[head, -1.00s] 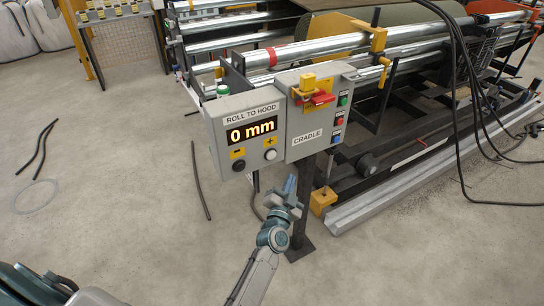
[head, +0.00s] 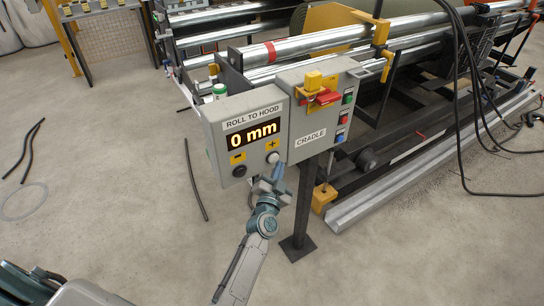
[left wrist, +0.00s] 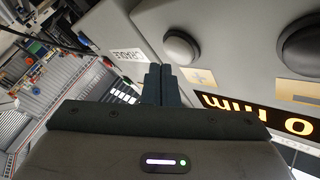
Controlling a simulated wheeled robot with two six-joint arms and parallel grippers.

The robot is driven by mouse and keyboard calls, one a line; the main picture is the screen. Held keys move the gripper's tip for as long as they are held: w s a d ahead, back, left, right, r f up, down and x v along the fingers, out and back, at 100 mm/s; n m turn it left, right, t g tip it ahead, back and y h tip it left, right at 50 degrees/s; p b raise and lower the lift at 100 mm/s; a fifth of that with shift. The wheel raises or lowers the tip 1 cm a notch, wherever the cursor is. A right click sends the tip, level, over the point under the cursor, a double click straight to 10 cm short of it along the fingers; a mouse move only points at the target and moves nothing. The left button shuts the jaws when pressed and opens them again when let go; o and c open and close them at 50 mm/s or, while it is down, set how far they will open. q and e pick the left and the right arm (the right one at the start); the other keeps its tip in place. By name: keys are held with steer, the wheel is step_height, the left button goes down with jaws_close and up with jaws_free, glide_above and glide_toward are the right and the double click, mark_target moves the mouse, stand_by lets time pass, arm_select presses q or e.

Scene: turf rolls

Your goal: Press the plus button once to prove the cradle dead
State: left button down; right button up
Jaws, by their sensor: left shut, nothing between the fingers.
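The plus button (head: 273,157) is a round pale button under a yellow plus label on the grey "ROLL TO HOOD" box. Its display (head: 250,134) reads 0 mm. The dark minus button (head: 239,171) is at its left. My left gripper (head: 277,174) is shut and empty, its tips just below the plus button in the head view. In the left wrist view the closed fingers (left wrist: 160,84) point up beside the plus button (left wrist: 182,48). A gap shows between them there; the exact depth is unclear. My right gripper is out of view.
The "CRADLE" box (head: 318,115) adjoins on the right, with a red handle (head: 323,97), a yellow block and small coloured buttons. A dark post (head: 303,205) carries the boxes. Metal rollers (head: 315,43) stand behind. Black cables hang at right. Floor at left is mostly clear.

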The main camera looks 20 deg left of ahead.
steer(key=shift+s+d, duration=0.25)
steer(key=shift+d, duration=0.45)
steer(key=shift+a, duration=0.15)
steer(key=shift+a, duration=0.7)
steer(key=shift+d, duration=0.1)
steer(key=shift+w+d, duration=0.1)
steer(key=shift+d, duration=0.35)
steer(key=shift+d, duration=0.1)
